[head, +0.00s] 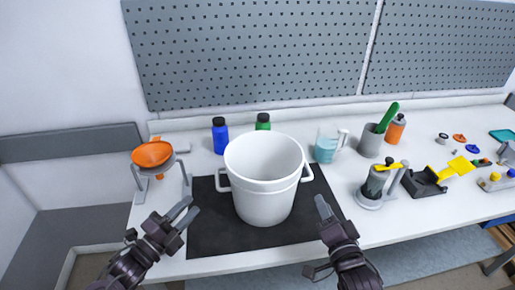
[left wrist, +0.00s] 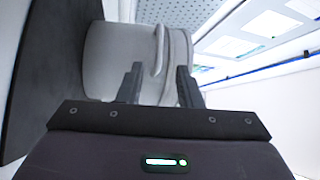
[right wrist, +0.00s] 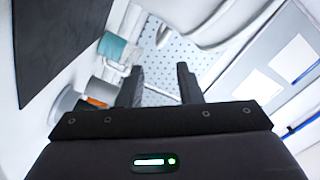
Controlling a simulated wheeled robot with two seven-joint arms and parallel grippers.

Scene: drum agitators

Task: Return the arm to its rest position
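My left gripper (head: 179,214) is open and empty, in front of the left side of the dark mat (head: 215,238). In the left wrist view its two fingers (left wrist: 158,88) stand apart, with the white bucket (left wrist: 110,62) beyond them. My right gripper (head: 325,209) is at the mat's right front edge. In the right wrist view its fingers (right wrist: 157,86) stand apart with nothing between them. The white two-handled bucket (head: 264,190) stands upright on the mat, between and behind the grippers, apart from both.
An orange funnel on a stand (head: 152,155) is at the left. Blue (head: 220,137) and green (head: 263,122) bottles stand behind the bucket. A beaker (head: 326,149), a grey cup (head: 371,142), an orange bottle (head: 395,130) and a stirrer device (head: 376,185) stand to the right. The front mat strip is clear.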

